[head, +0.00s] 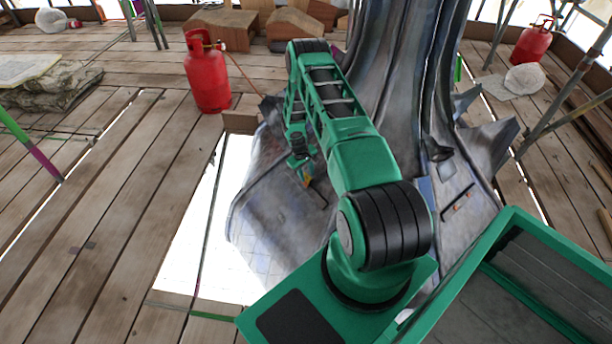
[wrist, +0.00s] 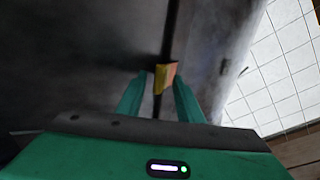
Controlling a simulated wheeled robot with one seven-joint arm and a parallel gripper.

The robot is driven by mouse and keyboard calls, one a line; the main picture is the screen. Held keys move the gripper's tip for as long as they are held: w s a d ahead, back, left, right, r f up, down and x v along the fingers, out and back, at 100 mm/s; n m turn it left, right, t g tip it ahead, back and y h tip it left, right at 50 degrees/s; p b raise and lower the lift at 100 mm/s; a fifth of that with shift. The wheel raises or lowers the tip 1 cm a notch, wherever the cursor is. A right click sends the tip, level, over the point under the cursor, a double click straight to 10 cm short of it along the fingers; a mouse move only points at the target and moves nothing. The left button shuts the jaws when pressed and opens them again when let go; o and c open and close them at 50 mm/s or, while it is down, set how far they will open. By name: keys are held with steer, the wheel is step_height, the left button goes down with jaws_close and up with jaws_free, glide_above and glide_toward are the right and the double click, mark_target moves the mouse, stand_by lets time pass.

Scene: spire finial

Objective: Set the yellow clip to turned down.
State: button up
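The yellow clip (wrist: 163,77) is a small block, yellow on one side and orange on another. In the wrist view it sits on a dark bar that runs up a grey surface. My gripper (wrist: 163,76) has its two green fingers apart, with the clip between or just past their tips. Whether both fingers touch the clip is not clear. In the head view my gripper (head: 303,166) is low against the grey metal, at the orange-yellow clip (head: 307,181). The clip's exact tilt is hard to read there, and my arm hides part of the area.
The large grey metal spire (head: 395,80) rises from a flared skirt behind my arm. A white opening (head: 205,245) lies in the plank floor (head: 110,220) to the left. A red gas bottle (head: 207,75) with a hose stands behind, near wooden boxes (head: 222,28).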

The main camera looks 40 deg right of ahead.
mark_target(307, 175)
steer(key=shift+f, duration=0.2)
jaws_close()
steer(key=shift+s+d+f+y, duration=0.1)
steer(key=shift+d+f+y, duration=0.05)
steer(key=shift+d+y, duration=0.45)
steer(key=shift+a, duration=0.1)
jaws_free()
step_height(307, 175, up, 11)
steer(key=shift+a+f, duration=0.15)
steer(key=shift+a, duration=0.25)
